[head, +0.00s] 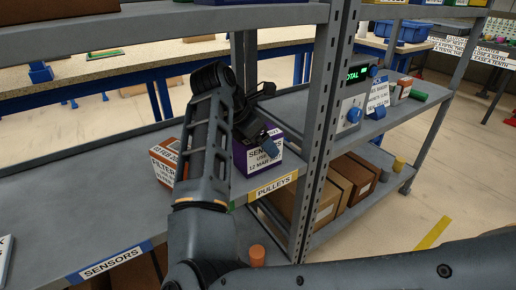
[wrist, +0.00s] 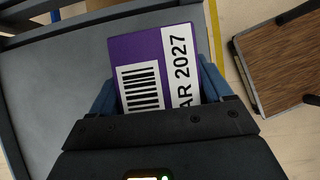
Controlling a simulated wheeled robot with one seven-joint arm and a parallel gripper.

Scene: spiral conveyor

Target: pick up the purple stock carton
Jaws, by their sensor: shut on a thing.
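The purple stock carton (head: 243,158) stands on the grey shelf above the yellow PULLEYS label, with white print on its front. In the wrist view the purple carton (wrist: 126,49) shows its purple face with a barcode and a white date strip. My gripper (head: 262,140) reaches down to it from above, its blue fingers on either side. In the wrist view my gripper (wrist: 160,95) is shut on the carton. Part of the carton is hidden by my arm in the head view. I cannot tell whether it still touches the shelf.
An orange-and-white filter carton (head: 163,163) stands just left of the purple one, partly behind my arm. A grey upright post (head: 322,130) rises close on the right. An upper shelf (head: 180,20) spans above.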

